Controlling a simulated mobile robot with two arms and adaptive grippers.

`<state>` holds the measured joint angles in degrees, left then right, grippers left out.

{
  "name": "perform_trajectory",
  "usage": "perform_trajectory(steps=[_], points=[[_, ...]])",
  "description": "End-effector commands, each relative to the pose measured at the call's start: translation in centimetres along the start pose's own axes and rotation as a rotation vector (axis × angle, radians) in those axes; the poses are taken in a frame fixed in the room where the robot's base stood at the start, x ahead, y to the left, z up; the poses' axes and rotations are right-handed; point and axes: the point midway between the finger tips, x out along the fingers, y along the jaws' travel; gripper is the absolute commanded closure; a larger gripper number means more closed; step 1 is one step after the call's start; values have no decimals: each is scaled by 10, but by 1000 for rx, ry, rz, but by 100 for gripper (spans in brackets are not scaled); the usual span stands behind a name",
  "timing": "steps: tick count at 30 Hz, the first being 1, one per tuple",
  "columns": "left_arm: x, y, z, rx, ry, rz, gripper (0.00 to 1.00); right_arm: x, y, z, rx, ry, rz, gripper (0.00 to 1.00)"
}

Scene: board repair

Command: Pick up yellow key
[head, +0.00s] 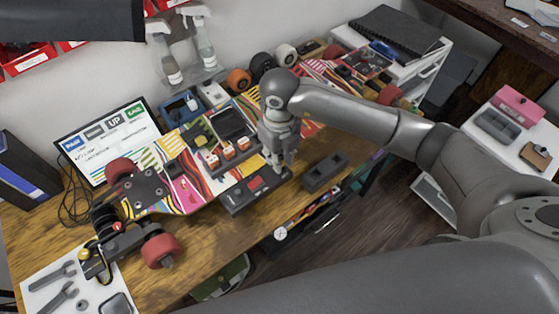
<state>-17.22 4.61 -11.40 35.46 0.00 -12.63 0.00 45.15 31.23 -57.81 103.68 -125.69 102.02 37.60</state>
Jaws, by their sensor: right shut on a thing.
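My right gripper (280,163) points down at the right end of a dark box with a red patch (257,187), near the front edge of the wooden bench. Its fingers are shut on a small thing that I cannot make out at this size. I cannot pick out a yellow key with certainty anywhere in the head view. My left gripper is not in view.
A colourful skateboard deck with red wheels (160,250) lies across the bench. A dark block (325,172) stands right of my gripper. Spray bottles (168,66), a sign (108,140) and wrenches (58,285) are around. Bare wood (205,240) shows at the front left.

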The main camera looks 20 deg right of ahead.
Motion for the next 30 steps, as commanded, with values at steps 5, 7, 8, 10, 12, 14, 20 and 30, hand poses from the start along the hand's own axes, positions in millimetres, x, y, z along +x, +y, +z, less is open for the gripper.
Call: perform_trajectory(steps=[5, 7, 8, 10, 12, 14, 20, 30], points=[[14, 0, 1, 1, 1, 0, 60, -26, 3, -13, -3, -4, 0, 100], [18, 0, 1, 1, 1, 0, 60, -41, 7, -24, -3, -6, 0, 100], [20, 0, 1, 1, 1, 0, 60, -47, 8, -29, -4, -7, -1, 100], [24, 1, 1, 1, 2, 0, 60, -63, 11, -42, -4, -7, -1, 100], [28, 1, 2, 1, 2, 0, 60, -74, 15, -57, -4, -4, -2, 100], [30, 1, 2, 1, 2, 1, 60, -79, 18, -70, -5, -3, -2, 100], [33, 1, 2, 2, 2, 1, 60, -97, 28, -106, -3, -3, -2, 100], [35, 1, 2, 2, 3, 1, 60, -111, 36, -134, 0, 0, 0, 100]])
